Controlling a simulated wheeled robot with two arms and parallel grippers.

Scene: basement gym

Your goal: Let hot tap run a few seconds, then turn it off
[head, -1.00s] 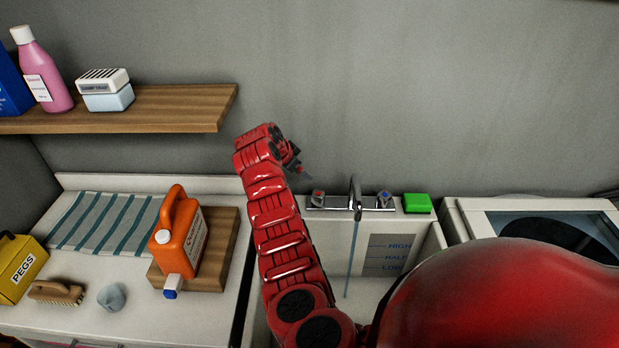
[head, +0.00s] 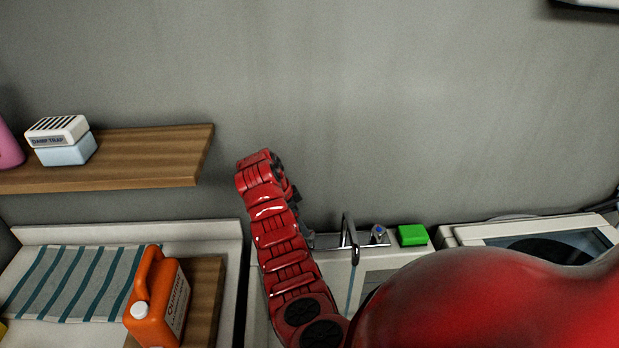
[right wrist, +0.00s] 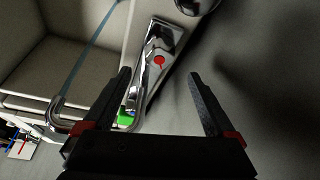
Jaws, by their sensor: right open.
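The chrome tap has a curved spout (head: 349,238) and a blue-marked knob (head: 379,234) in the head view. The red-marked hot tap (right wrist: 159,60) shows in the right wrist view, in line with the gap between my fingers; in the head view my arm hides it. A thin bluish stream of water (right wrist: 92,45) runs from the spout into the basin. My right gripper (right wrist: 160,75) is open, with nothing visibly held between its fingers; whether it touches the tap is unclear. My left gripper is out of view.
A green block (head: 412,235) lies right of the tap. A white machine (head: 465,234) stands beyond it. Left are an orange jug (head: 155,300) on a wooden board (head: 205,300), a striped cloth (head: 75,283) and a wall shelf (head: 150,155) carrying a damp trap (head: 62,140).

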